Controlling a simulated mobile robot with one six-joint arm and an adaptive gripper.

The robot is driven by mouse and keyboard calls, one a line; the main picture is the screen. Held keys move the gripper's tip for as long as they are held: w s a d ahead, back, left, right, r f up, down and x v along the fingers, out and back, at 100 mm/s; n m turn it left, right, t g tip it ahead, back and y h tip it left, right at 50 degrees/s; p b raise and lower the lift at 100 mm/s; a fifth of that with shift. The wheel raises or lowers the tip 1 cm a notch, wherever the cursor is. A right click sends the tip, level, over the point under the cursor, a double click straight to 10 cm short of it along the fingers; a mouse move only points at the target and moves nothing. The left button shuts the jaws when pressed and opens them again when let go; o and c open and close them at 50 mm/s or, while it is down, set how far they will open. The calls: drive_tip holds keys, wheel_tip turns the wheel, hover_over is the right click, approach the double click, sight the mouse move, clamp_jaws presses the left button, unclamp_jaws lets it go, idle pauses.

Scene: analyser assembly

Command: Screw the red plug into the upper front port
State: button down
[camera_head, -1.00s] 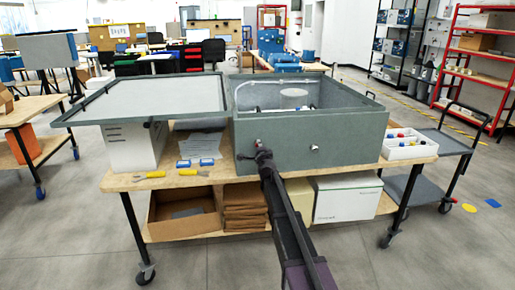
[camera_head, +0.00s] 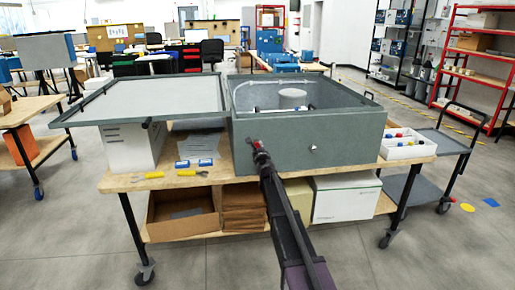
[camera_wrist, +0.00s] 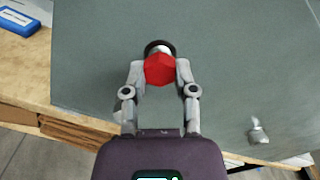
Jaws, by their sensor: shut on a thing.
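The red plug (camera_wrist: 159,69) sits between the fingertips of my gripper (camera_wrist: 160,73), which is shut on it. In the wrist view a black ring with a pale part inside, seemingly the upper front port (camera_wrist: 158,46), lies directly behind the plug on the grey front wall. Plug and port overlap in line; I cannot tell how deep the plug sits. In the head view my gripper (camera_head: 257,150) is at the left part of the analyser's front wall (camera_head: 350,140), with a bit of red at its tip. A silver fitting (camera_wrist: 258,132) is lower right on that wall; it also shows in the head view (camera_head: 313,148).
The analyser's lid (camera_head: 150,100) lies open to the left. Blue-and-white boxes (camera_head: 205,162) and yellow-handled tools (camera_head: 150,175) lie on the wooden cart top left of my gripper. A white tray (camera_head: 408,152) with small coloured parts stands right. Boxes fill the lower shelf.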

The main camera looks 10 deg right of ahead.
drive_tip(key=m, duration=1.3)
drive_tip(key=c, duration=0.5)
unclamp_jaws()
drive_tip(key=shift+c, duration=0.2)
